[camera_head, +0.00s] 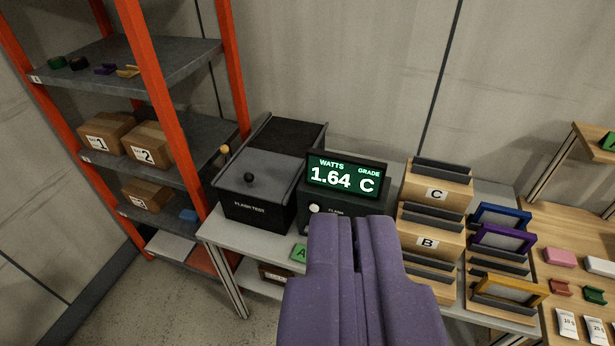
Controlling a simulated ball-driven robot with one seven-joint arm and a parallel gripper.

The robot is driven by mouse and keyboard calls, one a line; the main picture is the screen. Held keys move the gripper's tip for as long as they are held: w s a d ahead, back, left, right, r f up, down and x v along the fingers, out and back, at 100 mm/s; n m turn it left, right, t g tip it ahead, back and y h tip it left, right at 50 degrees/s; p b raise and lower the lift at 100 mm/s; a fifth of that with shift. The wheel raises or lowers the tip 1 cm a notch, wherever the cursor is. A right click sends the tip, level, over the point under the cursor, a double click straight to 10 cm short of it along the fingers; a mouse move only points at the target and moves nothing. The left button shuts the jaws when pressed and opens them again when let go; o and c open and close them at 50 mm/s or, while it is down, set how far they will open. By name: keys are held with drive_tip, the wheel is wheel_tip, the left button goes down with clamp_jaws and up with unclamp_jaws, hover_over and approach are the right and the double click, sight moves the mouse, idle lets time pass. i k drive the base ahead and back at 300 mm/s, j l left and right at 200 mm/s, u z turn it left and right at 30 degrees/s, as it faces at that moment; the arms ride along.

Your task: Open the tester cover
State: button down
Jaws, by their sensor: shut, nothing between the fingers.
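The tester (255,208) is a black box labelled "FLASH TEST" on the left of the grey bench. Its grey cover (265,165) lies over the front part of the top and has a small black knob (249,178). A darker panel (288,133) lies behind the cover. My gripper (354,222) has purple fingers, is shut and empty, and points forward at the lower middle. It shows in front of the display unit, to the right of the tester, and appears apart from the cover.
A display (345,174) right of the tester reads 1.64 watts, grade C, with a white button (314,209) below. Bins marked C (436,195) and B (427,242) stand further right, beside colored frames (503,237). An orange shelf (168,115) with boxes stands left.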

sight(256, 173)
drive_tip(key=i+j, duration=0.25)
drive_tip(key=i, duration=0.25)
drive_tip(key=i+j, duration=0.3)
drive_tip(key=i, duration=0.2)
drive_tip(key=i+j+u, duration=0.1)
drive_tip(key=i+j, duration=0.15)
drive_tip(key=i, duration=0.25)
drive_tip(key=i+j, duration=0.25)
drive_tip(key=i, duration=0.25)
